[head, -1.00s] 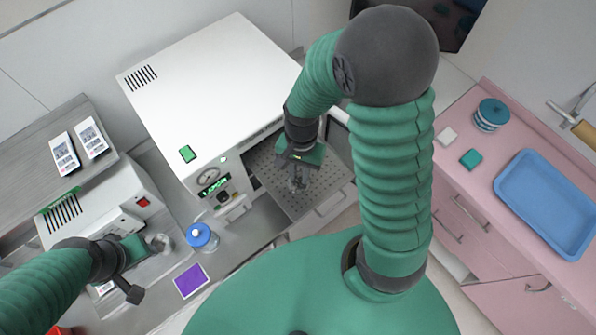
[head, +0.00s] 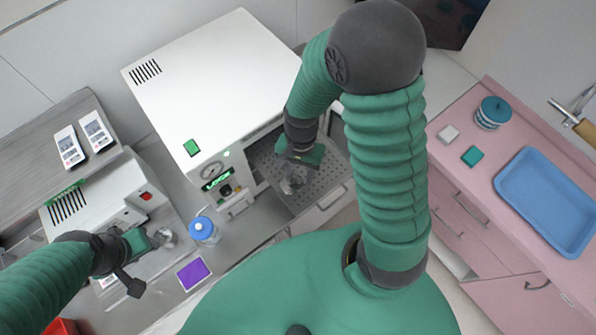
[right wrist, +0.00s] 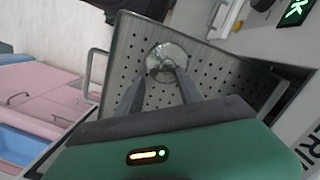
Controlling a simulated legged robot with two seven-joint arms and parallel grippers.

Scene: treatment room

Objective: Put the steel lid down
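The steel lid (right wrist: 167,60) is a shiny round disc on the perforated tray (right wrist: 215,75) in the right wrist view, framed by my fingertips. In the head view it is a small shiny patch (head: 292,186) below my right gripper (head: 296,174), over the pulled-out tray (head: 325,178). My right fingers stand apart in the wrist view, so the gripper looks open. The exact contact between fingertips and lid is not clear. My left gripper (head: 150,240) is at the left, beside a small shiny metal item (head: 166,237); its fingers are too small to read.
A white cabinet (head: 205,75) stands behind the tray. A blue-capped bottle (head: 203,229) and a purple pad (head: 193,273) are on the left bench. A blue tray (head: 548,200), a jar (head: 493,112) and small blocks sit on the pink counter at right.

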